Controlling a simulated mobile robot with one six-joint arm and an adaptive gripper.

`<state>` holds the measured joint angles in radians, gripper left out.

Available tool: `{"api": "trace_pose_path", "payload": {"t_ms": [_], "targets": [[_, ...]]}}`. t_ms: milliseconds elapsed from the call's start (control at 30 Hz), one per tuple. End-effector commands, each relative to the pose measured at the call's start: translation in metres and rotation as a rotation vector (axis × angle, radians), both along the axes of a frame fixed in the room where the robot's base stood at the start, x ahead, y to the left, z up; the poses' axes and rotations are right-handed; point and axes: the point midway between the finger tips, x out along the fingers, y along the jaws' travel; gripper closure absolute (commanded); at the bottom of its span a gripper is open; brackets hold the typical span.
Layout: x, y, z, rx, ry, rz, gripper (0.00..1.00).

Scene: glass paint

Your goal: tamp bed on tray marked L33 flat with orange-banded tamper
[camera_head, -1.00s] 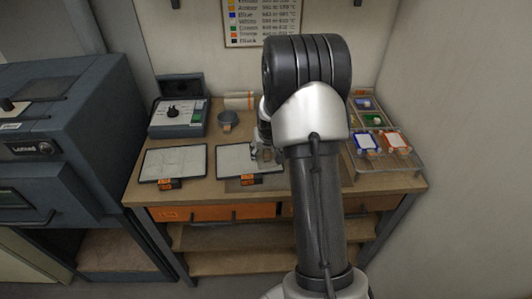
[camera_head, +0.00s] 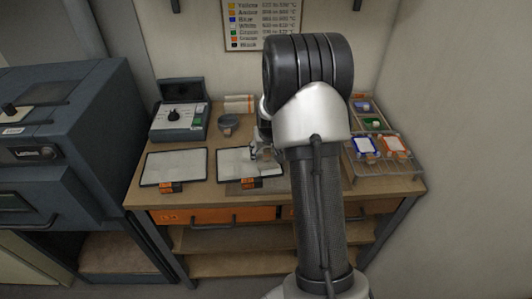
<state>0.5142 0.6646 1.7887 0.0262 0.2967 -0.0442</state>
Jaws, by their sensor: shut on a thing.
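Two flat trays with pale beds and dark rims lie side by side on the workbench. The left tray (camera_head: 146,180) and the right tray (camera_head: 219,165) each have an orange tag at the front edge. The tag writing is too small to read, so I cannot tell which is L33. My gripper (camera_head: 261,153) is over the right part of the right tray, partly hidden by my arm. It is shut on a small greyish thing, seemingly the tamper. No orange band shows, and I cannot tell whether it touches the bed.
A wire rack (camera_head: 405,173) with coloured pieces is at the right. A dark kiln (camera_head: 60,130) stands left of the bench. A chart (camera_head: 262,25) hangs on the wall.

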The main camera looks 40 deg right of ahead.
Motion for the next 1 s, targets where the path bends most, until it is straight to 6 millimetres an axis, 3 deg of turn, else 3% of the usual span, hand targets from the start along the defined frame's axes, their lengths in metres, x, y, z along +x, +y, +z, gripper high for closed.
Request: {"api": "trace_pose_path", "payload": {"t_ms": [233,733,1000], "targets": [[0.003,0.004,0.0,0.0,-0.001,0.0,0.61],[0.026,0.047,-0.001,-0.001,-0.002,0.003,0.61],[0.03,0.054,0.0,-0.001,-0.002,-0.001,0.61]]}}
